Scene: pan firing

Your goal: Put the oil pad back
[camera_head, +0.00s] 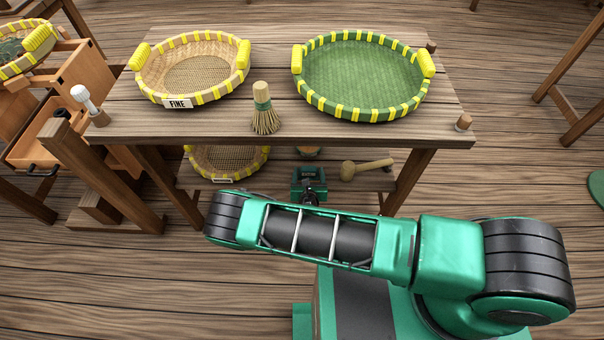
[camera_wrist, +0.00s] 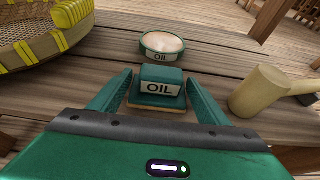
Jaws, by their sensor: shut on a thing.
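The oil pad (camera_wrist: 160,80) is a green block with an OIL label and a tan base layer. It sits between the two fingers of my gripper (camera_wrist: 160,76), which is shut on it. In the head view my gripper (camera_head: 309,186) is at the front of the table's lower shelf, and the pad there is mostly hidden. A round green oil tin (camera_wrist: 162,46) with a pale content and an OIL label stands on the shelf just beyond the pad. Only its edge shows in the head view (camera_head: 308,152). I cannot tell whether the pad touches the shelf.
A wooden mallet (camera_wrist: 262,88) lies right of the gripper on the lower shelf (camera_wrist: 105,52). A yellow-trimmed basket (camera_wrist: 35,45) is at left. The tabletop (camera_head: 275,60) above holds a FINE basket (camera_head: 197,70), a green pan (camera_head: 362,75) and a brush (camera_head: 264,112).

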